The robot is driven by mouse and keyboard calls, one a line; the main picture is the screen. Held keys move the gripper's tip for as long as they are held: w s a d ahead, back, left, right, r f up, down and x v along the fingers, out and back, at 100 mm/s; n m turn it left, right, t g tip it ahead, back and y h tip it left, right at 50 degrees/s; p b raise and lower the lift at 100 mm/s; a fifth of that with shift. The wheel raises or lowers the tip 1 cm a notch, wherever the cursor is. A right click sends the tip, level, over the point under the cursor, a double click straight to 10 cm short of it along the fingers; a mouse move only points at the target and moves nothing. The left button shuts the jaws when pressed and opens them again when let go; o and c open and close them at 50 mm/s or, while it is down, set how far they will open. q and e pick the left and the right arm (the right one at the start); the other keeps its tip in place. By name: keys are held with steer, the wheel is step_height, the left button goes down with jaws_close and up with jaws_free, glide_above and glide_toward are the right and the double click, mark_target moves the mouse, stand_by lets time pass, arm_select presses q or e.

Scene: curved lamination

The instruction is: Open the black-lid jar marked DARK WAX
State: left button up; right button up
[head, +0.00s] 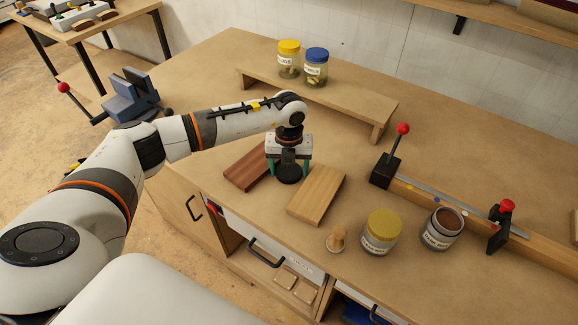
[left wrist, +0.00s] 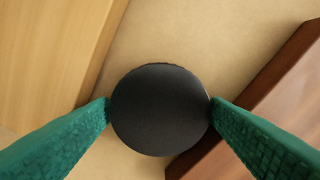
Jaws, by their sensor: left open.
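A round black lid (head: 290,177) shows below my left gripper (head: 289,168) in the head view, between a dark red-brown board and a light board. In the left wrist view the black lid (left wrist: 160,110) fills the middle, seen from straight above. The green fingers of my left gripper (left wrist: 160,103) stand open on either side of it, their tips close to its rim. I cannot tell whether they touch it. The jar's body and any label under the lid are hidden. My right gripper is not in view.
The red-brown board (head: 248,166) and light board (head: 316,194) lie close by. A yellow-lid jar (head: 381,232), an open jar (head: 442,229) and a wooden knob (head: 337,240) stand to the right. A low shelf (head: 345,104) bears two jars behind. A clamp bar (head: 440,200) lies right.

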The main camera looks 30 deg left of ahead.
mark_target(289, 171)
arm_select(q)
step_height(289, 171, up, 12)
steer(key=b, duration=0.1)
steer(key=shift+r+b, duration=0.2)
steer(key=shift+b, duration=0.1)
steer(key=shift+s+f, duration=0.1)
